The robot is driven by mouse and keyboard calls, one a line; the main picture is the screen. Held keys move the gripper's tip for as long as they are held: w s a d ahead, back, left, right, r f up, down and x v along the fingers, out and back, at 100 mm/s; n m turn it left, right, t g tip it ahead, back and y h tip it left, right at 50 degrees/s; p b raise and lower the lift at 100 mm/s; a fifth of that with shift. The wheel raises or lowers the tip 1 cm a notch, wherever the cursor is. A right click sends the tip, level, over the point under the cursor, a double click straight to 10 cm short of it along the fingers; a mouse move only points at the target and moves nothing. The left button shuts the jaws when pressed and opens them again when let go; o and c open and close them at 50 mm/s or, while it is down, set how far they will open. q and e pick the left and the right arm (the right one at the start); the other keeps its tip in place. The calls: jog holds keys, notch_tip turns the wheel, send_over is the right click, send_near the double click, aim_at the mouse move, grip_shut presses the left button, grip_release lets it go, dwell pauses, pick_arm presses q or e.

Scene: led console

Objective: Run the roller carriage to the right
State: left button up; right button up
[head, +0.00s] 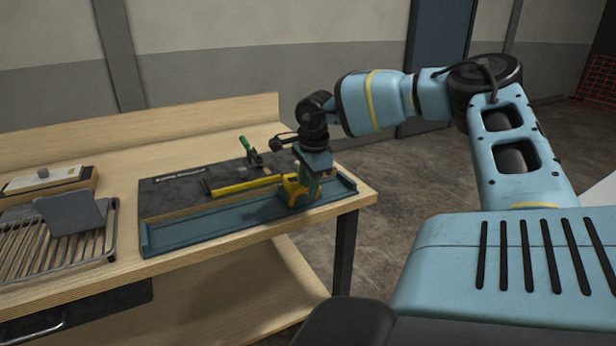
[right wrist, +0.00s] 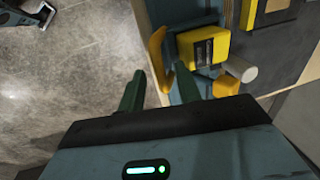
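The roller carriage (head: 293,190) is a yellow block near the right end of a long blue-grey channel (head: 190,234) on the bench. In the right wrist view the yellow carriage (right wrist: 203,42) has a dark label, a yellow upright tab (right wrist: 157,48) on its left and a pale roller end (right wrist: 242,70). My right gripper (head: 314,188) is down at the carriage and partly covers it. In the right wrist view its green fingers (right wrist: 160,90) stand apart, with the tab just beyond the gap; I cannot tell whether they touch it. My left gripper is not in view.
A yellow bar (head: 240,186) lies on a dark mat (head: 175,190) behind the channel, near a green-handled clamp (head: 250,152). A wire rack (head: 25,250) with a grey plate (head: 75,213) sits at the left. The bench's right edge (head: 362,192) is close to the channel's end.

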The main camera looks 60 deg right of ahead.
grip_shut()
dwell(0.3)
jog(key=shift+d, duration=0.1)
